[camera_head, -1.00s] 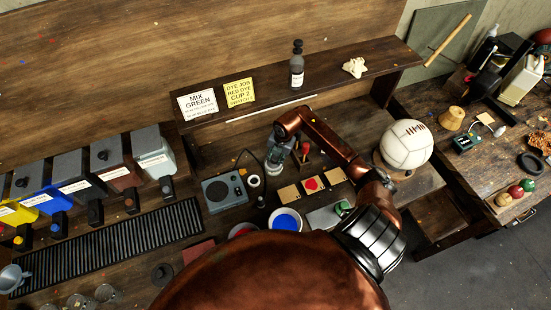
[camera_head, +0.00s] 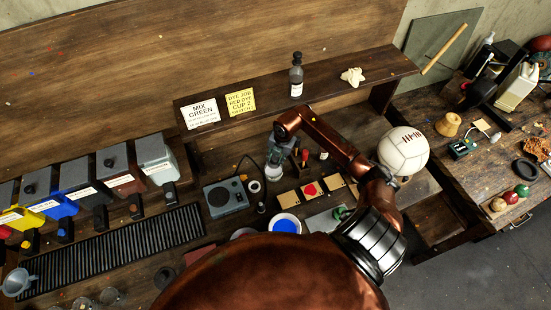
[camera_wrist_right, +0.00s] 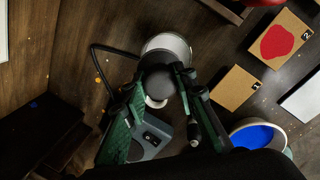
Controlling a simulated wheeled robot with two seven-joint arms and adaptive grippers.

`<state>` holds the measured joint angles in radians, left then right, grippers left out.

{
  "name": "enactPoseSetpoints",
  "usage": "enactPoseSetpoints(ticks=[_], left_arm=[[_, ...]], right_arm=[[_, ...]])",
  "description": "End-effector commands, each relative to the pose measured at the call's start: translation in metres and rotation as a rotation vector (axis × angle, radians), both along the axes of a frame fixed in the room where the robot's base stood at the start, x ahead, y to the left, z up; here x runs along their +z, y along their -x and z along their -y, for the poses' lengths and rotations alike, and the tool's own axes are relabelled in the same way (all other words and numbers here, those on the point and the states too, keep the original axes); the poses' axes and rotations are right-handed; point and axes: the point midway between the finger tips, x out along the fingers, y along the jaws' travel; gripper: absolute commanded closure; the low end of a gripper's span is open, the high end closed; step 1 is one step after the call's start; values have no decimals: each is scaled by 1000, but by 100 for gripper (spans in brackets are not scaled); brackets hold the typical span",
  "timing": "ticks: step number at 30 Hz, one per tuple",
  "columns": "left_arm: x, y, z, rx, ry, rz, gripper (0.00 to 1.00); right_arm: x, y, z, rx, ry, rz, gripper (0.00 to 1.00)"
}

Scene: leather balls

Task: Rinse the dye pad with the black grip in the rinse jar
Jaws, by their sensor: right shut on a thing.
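My right gripper (camera_head: 276,160) is over the bench near the grey device. In the right wrist view its green fingers (camera_wrist_right: 155,95) are shut on a dark round-topped piece, which I take as the black grip (camera_wrist_right: 158,80). The pad under it is hidden. A round vessel with a pale rim (camera_wrist_right: 172,42), likely the rinse jar, shows directly behind the grip. I cannot tell whether the pad is inside it or above it. My left gripper is not in view.
A grey device (camera_head: 226,196) with a cable stands left of the gripper. A white bowl of blue dye (camera_head: 286,223) and a card with a red patch (camera_head: 310,189) lie nearby. A pale ball (camera_head: 403,150) is at right. A shelf (camera_head: 340,88) runs behind.

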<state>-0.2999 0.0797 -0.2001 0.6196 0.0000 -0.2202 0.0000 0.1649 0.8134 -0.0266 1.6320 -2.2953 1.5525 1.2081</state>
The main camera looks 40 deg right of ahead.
Motion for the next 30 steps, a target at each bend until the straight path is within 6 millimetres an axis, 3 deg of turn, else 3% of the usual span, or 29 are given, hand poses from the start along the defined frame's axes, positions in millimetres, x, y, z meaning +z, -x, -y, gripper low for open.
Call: enactPoseSetpoints(ticks=[8,21,30], left_arm=[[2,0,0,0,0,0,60],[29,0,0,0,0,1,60],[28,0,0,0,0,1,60]], right_arm=[[3,0,0,0,0,0,94],[40,0,0,0,1,0,94],[40,0,0,0,0,0,94]])
